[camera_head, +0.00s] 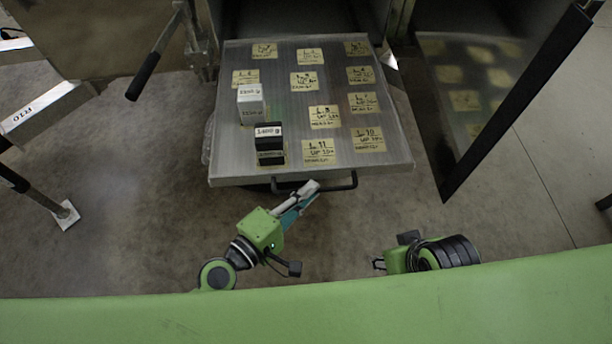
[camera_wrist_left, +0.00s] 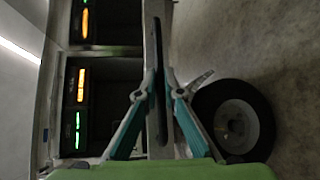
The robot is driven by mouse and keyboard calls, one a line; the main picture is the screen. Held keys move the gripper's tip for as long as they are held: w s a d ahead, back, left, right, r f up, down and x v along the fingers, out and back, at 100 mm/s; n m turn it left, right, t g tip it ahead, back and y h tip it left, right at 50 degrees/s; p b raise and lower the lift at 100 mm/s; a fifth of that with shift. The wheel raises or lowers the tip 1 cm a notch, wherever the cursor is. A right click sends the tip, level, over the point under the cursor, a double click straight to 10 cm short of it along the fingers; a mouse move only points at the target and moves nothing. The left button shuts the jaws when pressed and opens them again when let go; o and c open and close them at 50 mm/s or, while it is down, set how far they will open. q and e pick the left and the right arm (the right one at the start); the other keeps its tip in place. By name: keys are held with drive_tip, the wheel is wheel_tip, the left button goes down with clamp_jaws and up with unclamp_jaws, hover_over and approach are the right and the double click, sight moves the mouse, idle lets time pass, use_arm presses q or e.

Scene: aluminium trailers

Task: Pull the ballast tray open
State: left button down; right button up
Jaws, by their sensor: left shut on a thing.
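The ballast tray (camera_head: 228,150) is a grey metal plate reaching out from the trailer. Yellow labels cover it. A black bar handle (camera_head: 345,186) runs along its near edge. My left gripper (camera_head: 308,188) is shut on the handle, left of the handle's right end. In the left wrist view the dark handle (camera_wrist_left: 159,85) stands between the two teal fingers. A white weight (camera_head: 251,106) and a black weight (camera_head: 269,145) stand on the tray's left part. My right gripper (camera_head: 379,264) is near the bottom of the head view, apart from the tray; its fingers are too small to judge.
A black-edged panel (camera_head: 515,105) stands to the right of the tray. A lever with a black grip (camera_head: 143,76) and a metal leg (camera_head: 50,203) are at the left. A wheel (camera_wrist_left: 233,118) shows beside the gripper in the left wrist view. The floor before the tray is clear.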

use_arm(q)
drive_tip(key=shift+s+f, duration=0.15)
drive_tip(key=shift+s, duration=0.3)
drive_tip(key=shift+d, duration=0.1)
drive_tip(key=c, duration=2.4)
unclamp_jaws()
drive_tip(key=shift+s, duration=0.1)
drive_tip(key=shift+c, duration=0.2)
